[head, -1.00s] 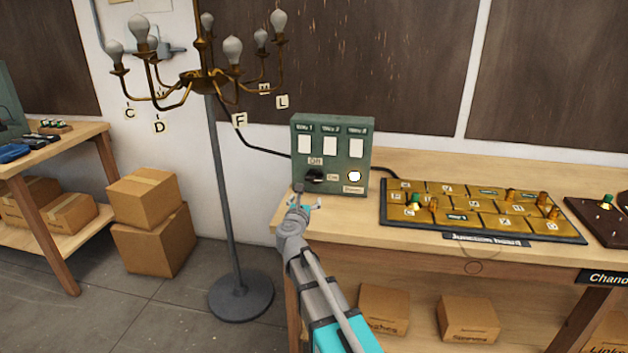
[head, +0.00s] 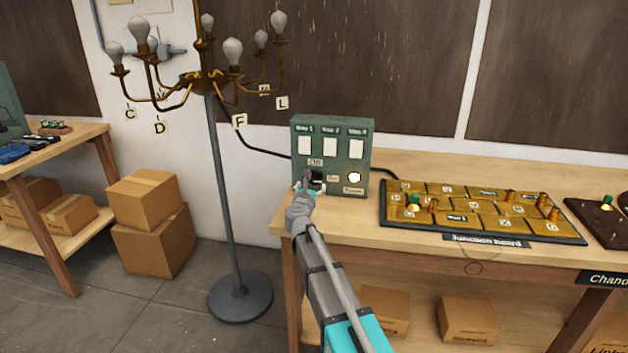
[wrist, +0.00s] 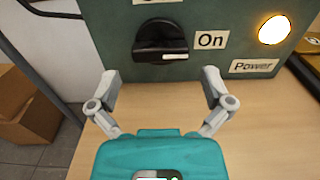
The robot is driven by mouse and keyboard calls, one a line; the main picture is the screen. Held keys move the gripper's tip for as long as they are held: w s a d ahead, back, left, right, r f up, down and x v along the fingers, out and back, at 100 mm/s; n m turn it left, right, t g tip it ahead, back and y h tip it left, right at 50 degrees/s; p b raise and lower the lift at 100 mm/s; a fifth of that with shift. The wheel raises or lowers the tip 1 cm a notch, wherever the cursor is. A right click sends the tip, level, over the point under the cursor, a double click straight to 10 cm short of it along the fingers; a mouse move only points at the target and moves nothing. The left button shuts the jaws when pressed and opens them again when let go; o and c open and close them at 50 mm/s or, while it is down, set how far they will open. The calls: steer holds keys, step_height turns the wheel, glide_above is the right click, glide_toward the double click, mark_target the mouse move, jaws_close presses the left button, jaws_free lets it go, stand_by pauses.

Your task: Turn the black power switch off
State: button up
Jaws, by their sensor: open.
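The black power switch (wrist: 160,42) is a rotary knob on the front of a green control box (head: 358,142). Its white mark points right, toward the "On" label (wrist: 210,40). An "Off" label (head: 315,162) sits above the knob. The round power light (wrist: 273,29) glows warm yellow-white. My gripper (wrist: 160,82) is open and empty, its two fingers spread just below and in front of the knob, apart from it in the wrist view. In the head view my gripper (head: 310,187) partly covers the switch.
The box stands at the left end of a wooden workbench (head: 420,232). A gold junction board (head: 480,208) lies to its right, joined by a black cable. A brass chandelier (head: 205,82) on a grey stand (head: 228,200) is at the left.

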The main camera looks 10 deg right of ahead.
mark_target(313, 180)
steer(key=shift+x, duration=2.55)
steer(key=c, duration=0.8)
